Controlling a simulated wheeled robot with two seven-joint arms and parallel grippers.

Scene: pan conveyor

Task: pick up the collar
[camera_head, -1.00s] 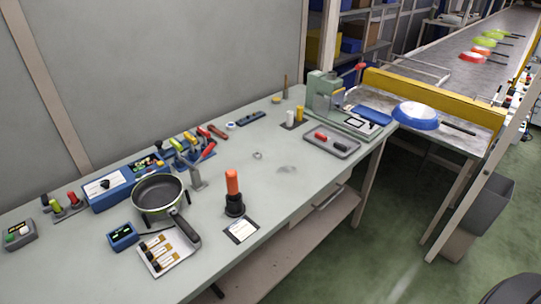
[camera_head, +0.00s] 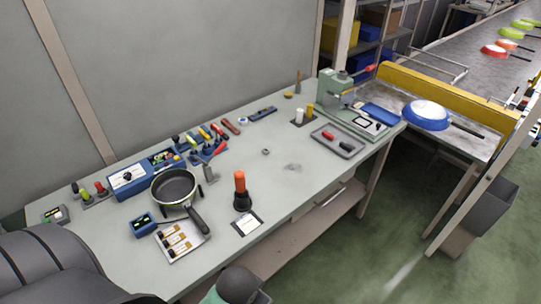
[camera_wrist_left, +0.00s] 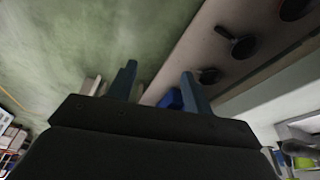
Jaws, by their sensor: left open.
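A small grey metal ring (camera_head: 266,151), which looks like the collar, lies flat on the workbench (camera_head: 325,181) in the head view, right of the middle of the bench. Nothing touches it. A flat, dull grey patch (camera_head: 293,167) lies just right of it. My left gripper (camera_wrist_left: 159,80) shows in the left wrist view with its two fingers apart and nothing between them. The ring cannot be made out in that view. In the head view my arm parts show at the bottom left and bottom middle, well apart from the ring. My right gripper is not seen.
An orange-handled tool (camera_head: 241,190) stands upright left of the ring. A black pan (camera_head: 174,187) is further left. A grey tray (camera_head: 337,141) with red and black pieces and a green press (camera_head: 336,88) are to the right. The bench around the ring is clear.

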